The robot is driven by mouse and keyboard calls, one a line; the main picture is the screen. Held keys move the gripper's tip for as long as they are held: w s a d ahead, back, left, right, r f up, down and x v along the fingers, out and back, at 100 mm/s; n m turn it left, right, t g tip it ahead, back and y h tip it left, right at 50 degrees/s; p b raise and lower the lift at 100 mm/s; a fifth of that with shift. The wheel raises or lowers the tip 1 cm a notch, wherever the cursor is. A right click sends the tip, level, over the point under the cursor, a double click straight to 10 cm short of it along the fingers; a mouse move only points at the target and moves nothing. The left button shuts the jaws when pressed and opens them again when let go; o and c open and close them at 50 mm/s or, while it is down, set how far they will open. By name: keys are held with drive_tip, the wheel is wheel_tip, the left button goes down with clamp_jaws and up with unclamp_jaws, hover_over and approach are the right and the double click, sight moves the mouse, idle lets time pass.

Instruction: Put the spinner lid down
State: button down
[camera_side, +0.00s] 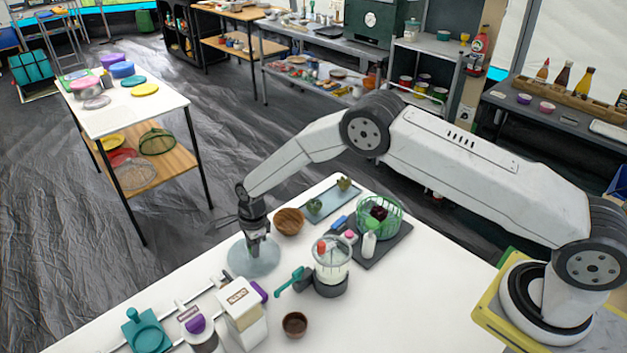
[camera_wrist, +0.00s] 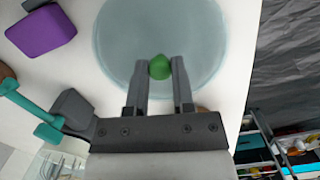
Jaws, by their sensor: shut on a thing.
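The spinner lid is a round, see-through blue-grey disc (camera_side: 253,262) with a green knob. In the side view it is near the far left edge of the white table. My gripper (camera_side: 254,246) points down at its middle. In the wrist view the lid (camera_wrist: 125,35) fills the upper middle, and my gripper (camera_wrist: 160,68) is shut on its green knob (camera_wrist: 159,67), one finger on each side. The lid looks roughly level. I cannot tell whether its underside touches the table.
A wooden bowl (camera_side: 288,221) is close behind the lid. A green basket (camera_side: 362,214) holding produce is farther right. A white box (camera_side: 243,312) and purple items are in front. The table edge is close by.

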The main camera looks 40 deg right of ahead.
drive_tip(key=shift+f, duration=0.2)
drive_tip(key=shift+c, duration=2.4)
unclamp_jaws()
drive_tip(key=shift+r, duration=0.15)
wheel_tip(320, 180, up, 12)
drive_tip(key=d, duration=0.1)
drive_tip(key=shift+s+d, duration=0.15)
drive_tip(key=shift+d, duration=0.1)
